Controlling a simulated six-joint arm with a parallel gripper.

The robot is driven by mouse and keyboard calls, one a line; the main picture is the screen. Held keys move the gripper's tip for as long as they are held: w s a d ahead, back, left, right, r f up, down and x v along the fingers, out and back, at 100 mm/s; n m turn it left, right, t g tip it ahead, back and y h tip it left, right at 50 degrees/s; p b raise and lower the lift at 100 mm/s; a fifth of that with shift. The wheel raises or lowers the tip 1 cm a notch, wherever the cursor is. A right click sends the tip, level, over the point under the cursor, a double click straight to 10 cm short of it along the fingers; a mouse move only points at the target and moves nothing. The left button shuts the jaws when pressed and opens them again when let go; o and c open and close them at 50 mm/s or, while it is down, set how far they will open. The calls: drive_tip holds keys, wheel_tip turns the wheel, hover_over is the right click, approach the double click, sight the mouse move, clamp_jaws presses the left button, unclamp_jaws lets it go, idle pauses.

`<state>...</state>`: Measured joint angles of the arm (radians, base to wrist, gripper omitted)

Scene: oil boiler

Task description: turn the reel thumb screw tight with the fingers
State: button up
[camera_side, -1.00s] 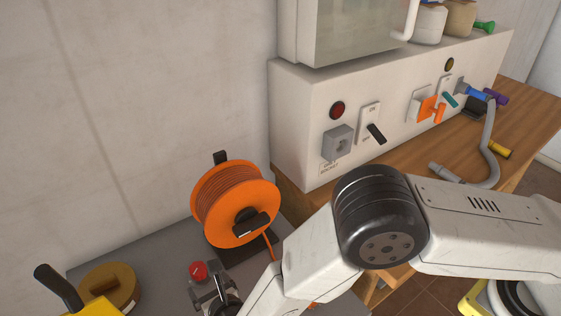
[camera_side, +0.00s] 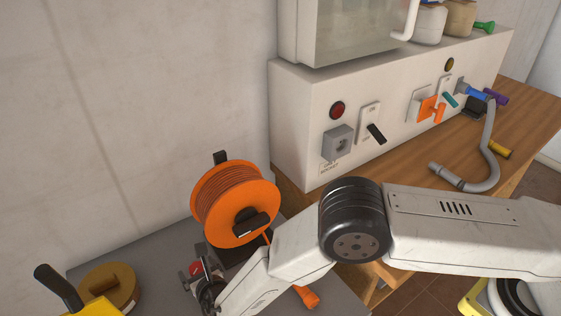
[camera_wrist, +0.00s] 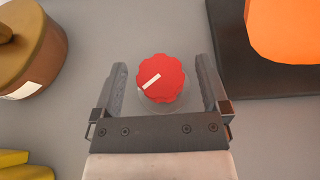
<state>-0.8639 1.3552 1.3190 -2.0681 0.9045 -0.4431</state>
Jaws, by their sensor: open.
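The red thumb screw (camera_wrist: 162,80) is a scalloped knob with a white mark line, on the grey surface. In the wrist view it sits between the two fingers of my gripper (camera_wrist: 161,82), with a gap on each side. My gripper is open and not touching the knob as far as I can see. In the side view my gripper (camera_side: 203,272) is low at the knob (camera_side: 195,267), which it partly hides. The orange cable reel (camera_side: 235,203) stands just behind and to the right. The white mark slants up to the right.
A brown round container (camera_wrist: 28,45) stands left, with a yellow thing (camera_wrist: 25,165) in front of it. The reel's dark base (camera_wrist: 265,75) is close right of my right finger. An orange plug (camera_side: 307,296) lies beside my arm. A panel with sockets (camera_side: 340,141) stands behind.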

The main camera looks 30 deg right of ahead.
drive_tip(key=shift+c, duration=0.2)
drive_tip(key=c, duration=1.2)
drive_tip(key=shift+c, duration=0.2)
drive_tip(key=shift+m+h, duration=0.6)
drive_tip(key=shift+h, duration=0.1)
drive_tip(key=shift+a+m+g+h, duration=0.1)
drive_tip(key=shift+m+g+h, duration=0.3)
drive_tip(key=shift+m+h, duration=1.6)
drive_tip(key=shift+h, duration=0.3)
drive_tip(key=shift+m+g+h, duration=1)
drive_tip(key=shift+m+h, duration=0.3)
drive_tip(key=o, duration=1.3)
